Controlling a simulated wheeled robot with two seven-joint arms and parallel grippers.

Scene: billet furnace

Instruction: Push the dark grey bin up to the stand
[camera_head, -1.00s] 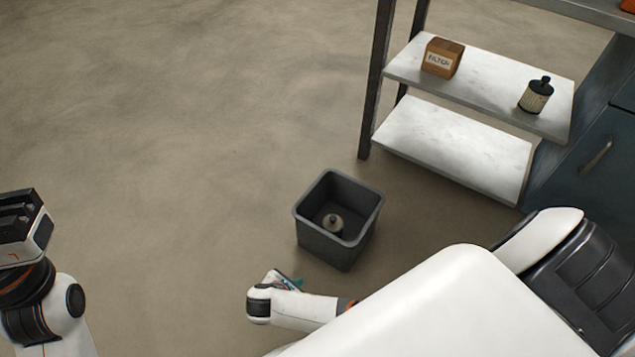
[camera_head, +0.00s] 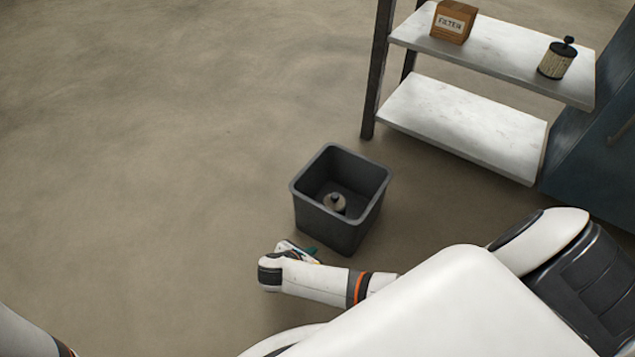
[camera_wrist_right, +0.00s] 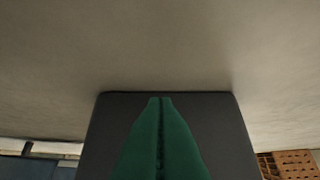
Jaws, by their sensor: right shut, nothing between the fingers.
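The dark grey bin (camera_head: 350,225) stands upright and open on the floor in the head view, with a small pale round part (camera_head: 335,202) inside. The stand (camera_head: 455,118), with dark legs and two pale shelves, is behind it and to the right; a strip of floor shows between them. My right gripper (camera_head: 308,251) is at the bin's near side, low down. In the right wrist view its green fingers (camera_wrist_right: 161,100) are shut and empty, pointing at the bin's dark wall (camera_wrist_right: 215,125). I cannot tell whether they touch it. My left gripper is out of view.
A box marked FILTER (camera_head: 453,22) and a cylindrical filter (camera_head: 557,58) stand on the stand's upper shelf. A blue cabinet (camera_head: 595,150) is at the right. The floor left of the bin is clear. A brown perforated thing (camera_wrist_right: 295,163) shows in the wrist view.

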